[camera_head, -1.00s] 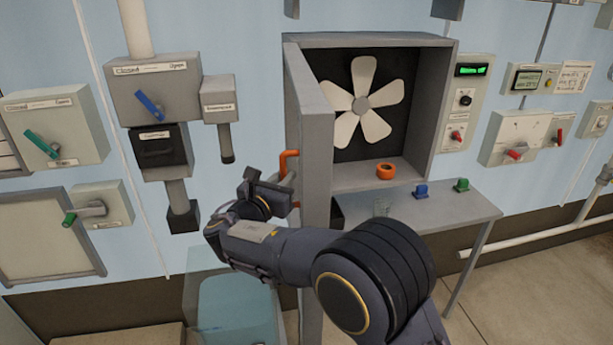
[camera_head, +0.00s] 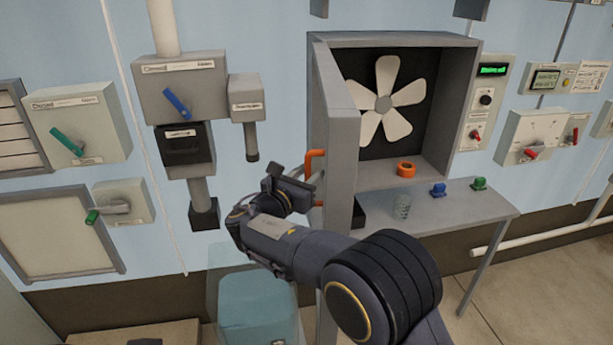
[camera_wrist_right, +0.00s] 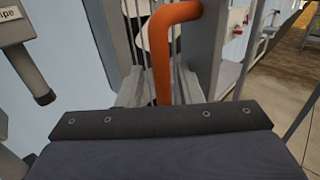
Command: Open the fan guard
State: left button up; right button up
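The fan guard (camera_head: 342,135) is a grey hinged panel at the left side of the fan box. It stands swung out from the box, and the white fan (camera_head: 385,104) shows uncovered. Its orange handle (camera_head: 316,160) is on the panel's left face and shows large in the right wrist view (camera_wrist_right: 163,55). My right gripper (camera_head: 287,186) is just left of the handle. The handle's lower end is hidden behind the dark gripper part in the wrist view. I cannot tell whether the fingers are apart or touch it. My left gripper is not in view.
A shelf (camera_head: 450,211) under the box holds a clear cup (camera_head: 402,207), a blue item (camera_head: 438,190) and a green item (camera_head: 479,183). An orange ring (camera_head: 406,169) lies in the box. A clear bluish bin (camera_head: 256,305) stands below the gripper. Switch boxes line the wall.

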jog(key=b+v, duration=0.2)
jog(key=v, duration=0.6)
jog(key=shift+s+f, duration=0.1)
dwell(0.3)
